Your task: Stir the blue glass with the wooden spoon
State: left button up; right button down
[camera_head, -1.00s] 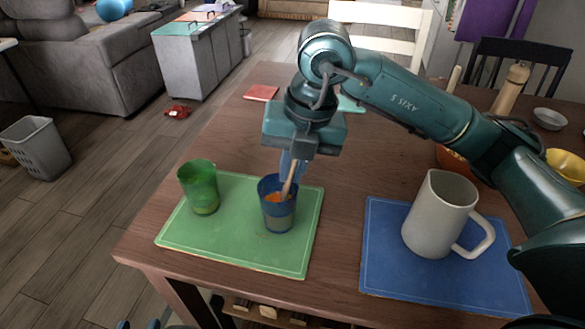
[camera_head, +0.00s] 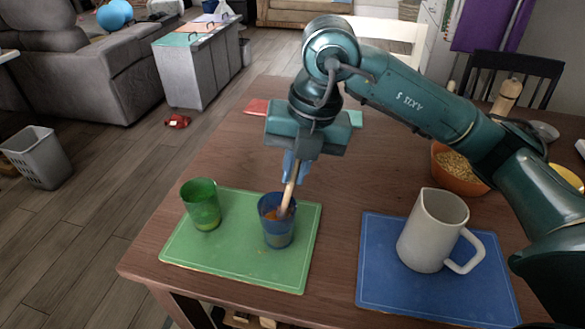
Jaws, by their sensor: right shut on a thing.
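The blue glass (camera_head: 278,230) stands upright on the green mat (camera_head: 240,257), with something orange inside. The wooden spoon (camera_head: 289,192) slants down into the glass; its lower end is hidden inside. My right gripper (camera_head: 295,170) is above the glass, pointing down, shut on the upper part of the spoon. The fingertips are small in the picture and apart from the rim. A green glass (camera_head: 201,205) stands to the left on the same mat. My left gripper is not in view.
A light pitcher (camera_head: 432,232) stands on a blue mat (camera_head: 420,291) at the right. Behind it are an orange bowl of grainy food (camera_head: 460,168) and a bottle (camera_head: 507,97). The table is clear between the mats.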

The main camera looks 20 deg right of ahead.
jog(key=shift+s+d+r+p, duration=0.2)
jog(key=shift+r+p, duration=0.5)
jog(key=shift+r, duration=0.4)
jog(key=shift+s+d+r+p, duration=0.15)
jog(key=shift+r+p, duration=0.5)
jog(key=shift+r, duration=0.45)
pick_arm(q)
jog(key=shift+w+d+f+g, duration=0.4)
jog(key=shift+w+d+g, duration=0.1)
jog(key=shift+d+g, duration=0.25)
pick_arm(e)
jog(key=shift+d+r, duration=0.1)
jog(key=shift+r, duration=0.35)
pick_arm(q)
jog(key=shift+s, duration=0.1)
